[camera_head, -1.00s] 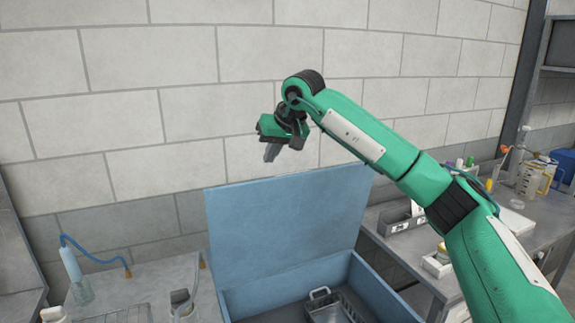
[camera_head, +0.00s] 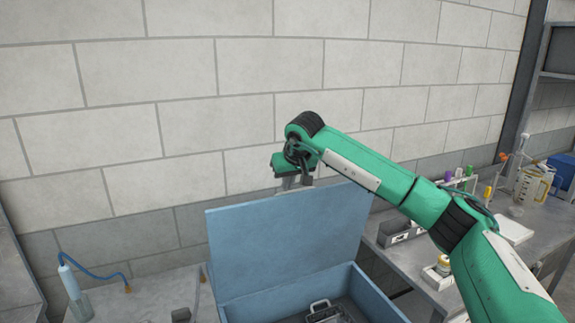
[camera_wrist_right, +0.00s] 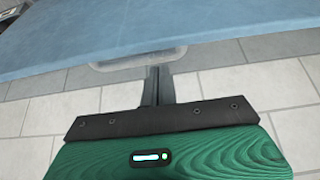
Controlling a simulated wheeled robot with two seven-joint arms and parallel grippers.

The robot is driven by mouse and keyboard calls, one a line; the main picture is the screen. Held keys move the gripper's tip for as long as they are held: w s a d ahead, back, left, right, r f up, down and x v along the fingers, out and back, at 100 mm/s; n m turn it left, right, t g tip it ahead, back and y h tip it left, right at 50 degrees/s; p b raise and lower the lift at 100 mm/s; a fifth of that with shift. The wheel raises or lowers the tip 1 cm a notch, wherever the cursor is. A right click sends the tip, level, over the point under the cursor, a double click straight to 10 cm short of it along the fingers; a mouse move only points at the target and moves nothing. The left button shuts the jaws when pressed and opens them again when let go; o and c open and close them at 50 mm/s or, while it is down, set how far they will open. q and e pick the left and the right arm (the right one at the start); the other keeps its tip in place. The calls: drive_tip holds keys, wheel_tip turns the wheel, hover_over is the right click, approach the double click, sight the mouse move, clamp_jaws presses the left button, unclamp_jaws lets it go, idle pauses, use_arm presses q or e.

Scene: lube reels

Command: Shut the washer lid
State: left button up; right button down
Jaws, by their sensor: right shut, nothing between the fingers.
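The blue washer lid (camera_head: 285,240) stands raised at the back of the blue washer body (camera_head: 376,295) in the head view. The body is open at the top, cut off by the lower picture edge. My right gripper (camera_head: 292,183) is just behind the lid's top edge, which hides its fingertips. In the right wrist view the shut, empty fingers (camera_wrist_right: 157,78) reach toward the blue lid (camera_wrist_right: 200,32), which spans the upper part. I cannot tell whether they touch it. My left gripper is not in view.
A dark metal basket (camera_head: 322,312) sits inside the washer. A bench (camera_head: 420,262) on the right holds a grey bin (camera_head: 396,230), bottles and a jug. A bench on the left holds a bottle with a blue tube (camera_head: 95,262). A block wall (camera_head: 200,90) stands behind.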

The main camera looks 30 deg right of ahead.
drive_tip(key=shift+s+r+p, duration=0.15)
drive_tip(key=shift+s+p, duration=0.15)
drive_tip(key=shift+s, duration=1)
drive_tip(key=shift+w+a+f, duration=0.1)
drive_tip(key=shift+f, duration=0.15)
